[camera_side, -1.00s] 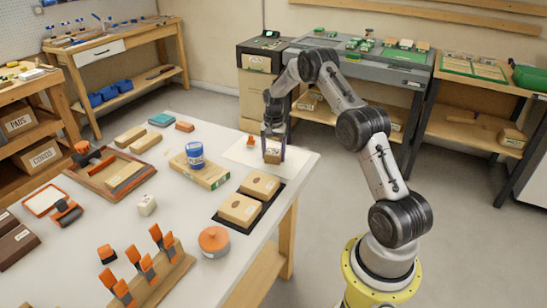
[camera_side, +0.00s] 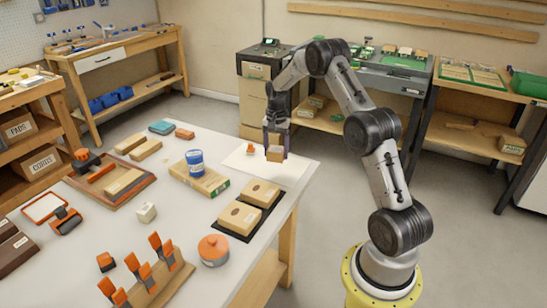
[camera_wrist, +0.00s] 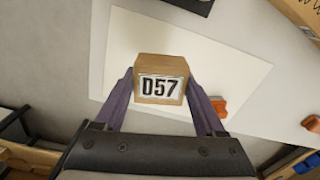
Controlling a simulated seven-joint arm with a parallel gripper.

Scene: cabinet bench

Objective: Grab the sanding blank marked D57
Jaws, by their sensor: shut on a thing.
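The sanding blank marked D57 (camera_wrist: 160,68) is a small tan wooden block with a white label and black print, which reads clearly in the wrist view. My gripper (camera_side: 275,152) is shut on it, one purple finger on each side. In the side view the blank (camera_side: 275,155) hangs between the fingers above the white sheet (camera_side: 295,172) at the table's far right corner. The fingers (camera_wrist: 164,92) also show in the wrist view, pressed against the block's sides.
A small orange item (camera_side: 250,151) lies on the sheet left of the blank. Two tan blocks sit on a dark mat (camera_side: 246,234) nearer the camera. A blue tin (camera_side: 195,163) stands on a tan box (camera_side: 215,187) to the left. The sheet is otherwise clear.

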